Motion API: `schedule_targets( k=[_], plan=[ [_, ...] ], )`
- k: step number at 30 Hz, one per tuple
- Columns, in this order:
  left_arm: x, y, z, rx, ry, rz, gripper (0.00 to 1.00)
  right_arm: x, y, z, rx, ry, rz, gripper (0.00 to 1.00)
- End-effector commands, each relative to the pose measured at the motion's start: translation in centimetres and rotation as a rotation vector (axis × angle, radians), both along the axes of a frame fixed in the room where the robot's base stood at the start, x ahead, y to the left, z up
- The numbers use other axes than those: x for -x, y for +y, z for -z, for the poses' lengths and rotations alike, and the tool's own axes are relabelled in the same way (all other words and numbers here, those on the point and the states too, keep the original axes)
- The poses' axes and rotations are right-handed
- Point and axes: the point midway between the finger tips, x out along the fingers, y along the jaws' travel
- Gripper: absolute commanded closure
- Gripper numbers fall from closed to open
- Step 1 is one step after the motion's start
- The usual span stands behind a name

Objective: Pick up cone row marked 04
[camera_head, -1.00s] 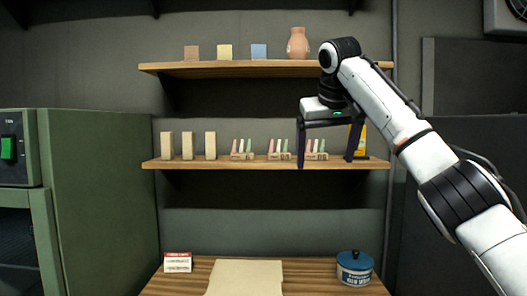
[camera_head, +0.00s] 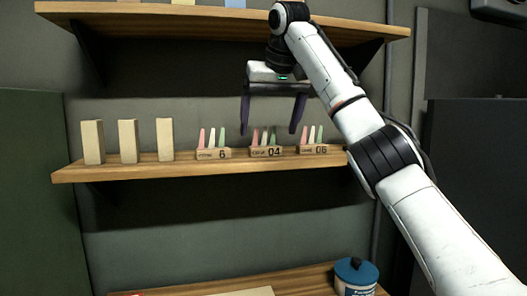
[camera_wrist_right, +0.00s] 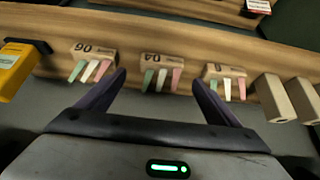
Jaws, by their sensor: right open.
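The cone row marked 04 (camera_head: 266,151) stands on the middle shelf, between the row marked 6 (camera_head: 213,153) and the row marked 06 (camera_head: 312,148). It is a small wooden block with pink, pale and green cones upright in it. In the right wrist view the 04 row (camera_wrist_right: 162,62) appears upside down, centred ahead of the fingers. My right gripper (camera_head: 269,130) is open and empty, its fingers pointing down in front of and around the 04 row in the picture, with no visible contact. My left gripper is not in view.
Several tan blocks (camera_head: 128,141) stand on the shelf's left part. The upper shelf (camera_head: 220,17) runs above the gripper. A yellow object (camera_wrist_right: 14,68) stands beside the 06 row. A blue-lidded jar (camera_head: 355,277) is on the counter below.

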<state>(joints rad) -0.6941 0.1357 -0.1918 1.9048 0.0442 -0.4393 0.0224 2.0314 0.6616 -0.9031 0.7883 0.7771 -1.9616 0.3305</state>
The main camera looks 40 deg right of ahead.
Motion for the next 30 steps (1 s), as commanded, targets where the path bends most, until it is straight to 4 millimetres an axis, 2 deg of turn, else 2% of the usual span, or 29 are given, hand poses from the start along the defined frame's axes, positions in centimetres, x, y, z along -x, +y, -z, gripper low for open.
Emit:
schedule_targets(
  k=[10, 20, 28, 30],
  plan=[
    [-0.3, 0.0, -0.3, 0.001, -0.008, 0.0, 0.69, -1.8, -1.1, 4.0, 0.0, 0.001, 0.001, 0.14],
    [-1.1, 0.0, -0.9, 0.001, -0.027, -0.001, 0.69, -2.2, -1.2, 4.7, 0.0, -0.001, -0.001, 0.14],
    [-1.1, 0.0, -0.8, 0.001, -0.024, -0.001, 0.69, -2.2, -1.2, 4.6, 0.0, -0.001, -0.001, 0.6],
    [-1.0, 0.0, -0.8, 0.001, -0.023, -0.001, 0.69, -2.2, -1.2, 4.6, 0.001, -0.002, -0.001, 0.62]
  ],
)
